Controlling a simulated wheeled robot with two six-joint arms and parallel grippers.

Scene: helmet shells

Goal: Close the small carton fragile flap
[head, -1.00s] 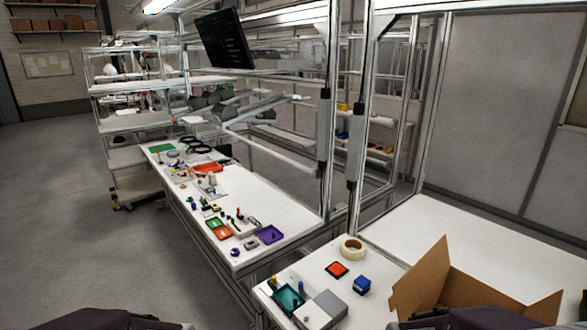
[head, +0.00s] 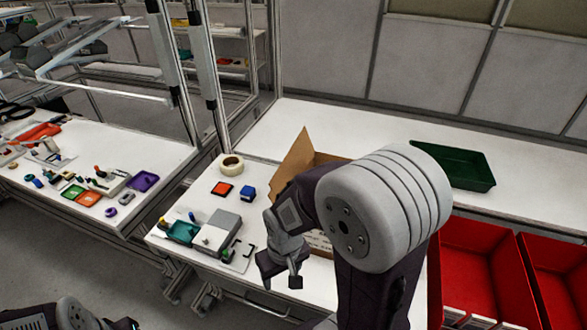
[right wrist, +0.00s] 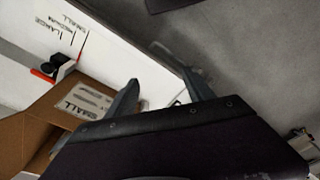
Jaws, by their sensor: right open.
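The small brown carton stands on the white table in the head view, largely hidden behind my right arm. One of its flaps (head: 296,163) stands up at its left side; I cannot read a fragile mark on it. In the right wrist view the carton (right wrist: 35,125) is at the lower left, with a label reading SMALL (right wrist: 88,100) on its side. My right gripper (head: 281,281) is open and empty, in front of the carton near the table's front edge. Its two spread fingers (right wrist: 160,77) also show in the right wrist view, apart from the carton. My left gripper is not in view.
A tape roll (head: 231,165), an orange-red tile (head: 222,188) and a blue block (head: 248,192) lie left of the carton. A teal tray (head: 184,232) and grey box (head: 215,230) are nearer. A green tray (head: 455,165) and red bins (head: 478,270) are at the right.

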